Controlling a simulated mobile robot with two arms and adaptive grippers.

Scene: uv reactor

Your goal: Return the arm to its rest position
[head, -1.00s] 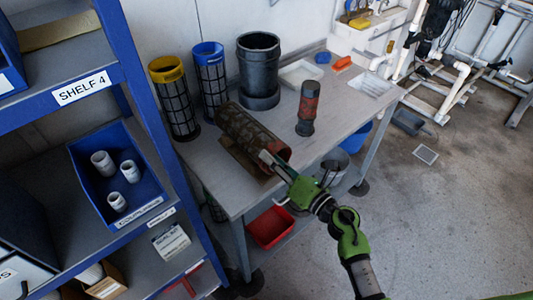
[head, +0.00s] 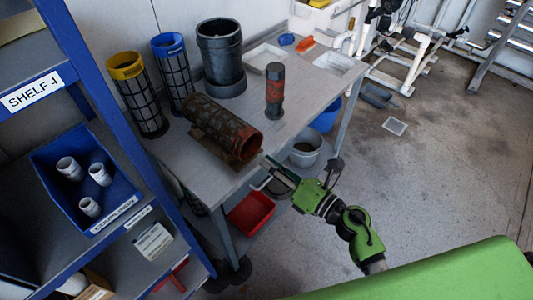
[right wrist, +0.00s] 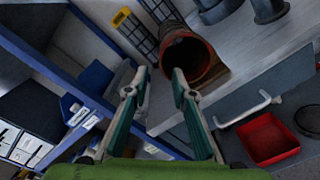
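My right gripper (head: 268,172) is in front of the table's front edge in the head view, just off the open end of a lying dark mesh cylinder with a reddish rim (head: 222,127). In the right wrist view its two fingers (right wrist: 160,76) stand apart with nothing between them, and the cylinder's open mouth (right wrist: 187,60) is beyond the right finger. The gripper looks empty and apart from the cylinder. My left gripper is in neither view.
The grey table (head: 308,98) also holds yellow-topped (head: 138,95) and blue-topped (head: 173,72) mesh cylinders, a black pipe (head: 220,58) and a dark red-banded bottle (head: 275,90). The blue shelf (head: 90,75) stands at left. A red bin (head: 250,213) is below the table.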

